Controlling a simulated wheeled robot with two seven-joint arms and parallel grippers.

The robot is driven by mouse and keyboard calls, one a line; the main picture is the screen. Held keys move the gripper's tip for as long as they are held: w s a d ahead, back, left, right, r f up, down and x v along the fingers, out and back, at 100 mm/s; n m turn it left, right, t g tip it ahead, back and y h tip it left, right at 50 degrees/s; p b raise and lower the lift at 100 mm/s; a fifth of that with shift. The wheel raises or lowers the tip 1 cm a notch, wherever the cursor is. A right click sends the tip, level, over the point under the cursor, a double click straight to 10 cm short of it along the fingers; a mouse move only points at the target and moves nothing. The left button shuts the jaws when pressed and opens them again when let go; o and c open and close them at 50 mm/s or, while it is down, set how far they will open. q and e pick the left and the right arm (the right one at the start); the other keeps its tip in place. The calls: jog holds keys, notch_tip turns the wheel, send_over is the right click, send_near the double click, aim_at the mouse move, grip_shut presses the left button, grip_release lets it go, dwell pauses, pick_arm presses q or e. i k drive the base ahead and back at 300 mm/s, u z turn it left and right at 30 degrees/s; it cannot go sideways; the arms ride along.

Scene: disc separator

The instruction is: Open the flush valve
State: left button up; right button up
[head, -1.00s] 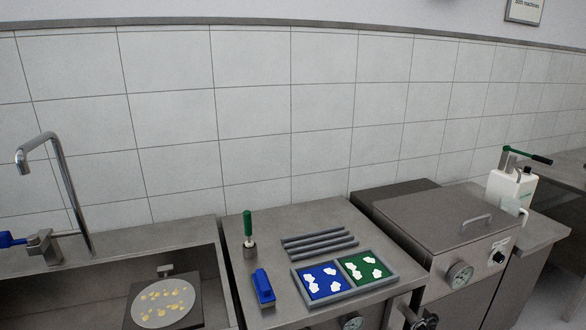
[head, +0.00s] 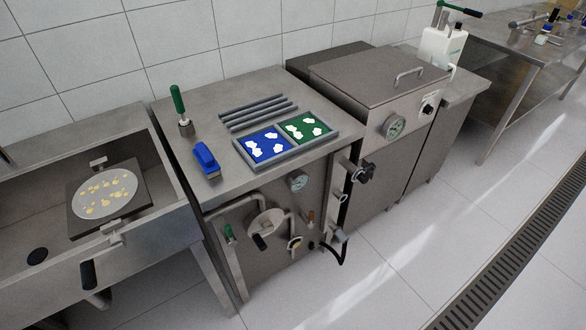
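Neither of my grippers is in the head view. Several handles and valves show on the front of the metal cabinet (head: 275,272). A green lever handle (head: 229,233) sits on a pipe at the left of the front. A round plate with a dark crank handle (head: 261,239) is beside it. A small brown handle (head: 310,217) and a yellowish round fitting (head: 295,243) are further right. No readable label shows which one is the flush valve, and I cannot tell whether any valve is open.
The sink (head: 150,235) at the left holds a plate with yellow bits (head: 103,193). The bench top bears a blue brush (head: 206,159), grey bars (head: 258,112) and a tray (head: 333,134). A lidded metal tank (head: 355,75) stands right. The floor (head: 430,215) in front is clear.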

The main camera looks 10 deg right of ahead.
aim_at(310, 225)
jog(key=z, duration=0.45)
jog(key=k, duration=0.95)
jog(key=u, duration=0.45)
